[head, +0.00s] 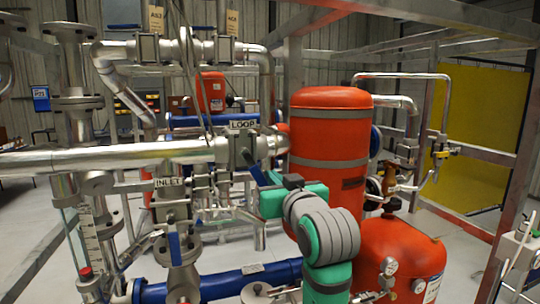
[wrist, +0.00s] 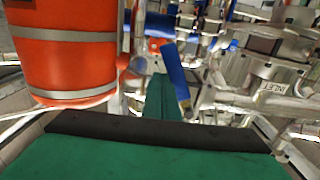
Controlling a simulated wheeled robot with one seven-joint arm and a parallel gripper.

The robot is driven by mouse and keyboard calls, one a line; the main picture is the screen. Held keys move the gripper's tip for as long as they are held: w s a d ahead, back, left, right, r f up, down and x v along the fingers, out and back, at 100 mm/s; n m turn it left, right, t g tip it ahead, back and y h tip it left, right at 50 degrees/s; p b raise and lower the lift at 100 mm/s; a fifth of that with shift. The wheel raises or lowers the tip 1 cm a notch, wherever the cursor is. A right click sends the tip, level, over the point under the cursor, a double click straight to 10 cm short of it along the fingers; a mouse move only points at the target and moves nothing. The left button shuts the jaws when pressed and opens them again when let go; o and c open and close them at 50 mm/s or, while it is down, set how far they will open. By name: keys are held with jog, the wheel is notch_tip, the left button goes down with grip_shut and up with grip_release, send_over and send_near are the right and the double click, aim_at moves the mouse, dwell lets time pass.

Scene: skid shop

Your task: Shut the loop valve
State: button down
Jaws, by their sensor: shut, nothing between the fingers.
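The loop valve (head: 243,152) sits on the silver pipe under a LOOP label (head: 243,124) in the head view. Its blue lever (head: 256,168) slants down and right from the valve body. In the wrist view a blue lever (wrist: 175,75) slants just past my fingers. My teal gripper (head: 268,186) is by the lever's lower end, in front of the orange tank. In the wrist view my gripper (wrist: 163,92) looks shut, with nothing visible in it. The lever is beside the fingers; I cannot tell whether they touch.
An upright orange tank (head: 330,140) stands close behind my arm, and a lower red tank (head: 398,262) is at right. The INLET valve (head: 174,210) with its hanging blue lever is at lower left. A blue pipe (head: 235,284) runs low in front.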

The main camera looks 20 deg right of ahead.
jog(key=shift+a+f, duration=0.15)
jog(key=shift+a+f, duration=0.75)
jog(key=shift+a, duration=0.3)
send_near(262, 184)
jog(key=shift+s+d, duration=0.85)
jog(key=shift+d, duration=0.05)
jog(key=shift+f, duration=0.1)
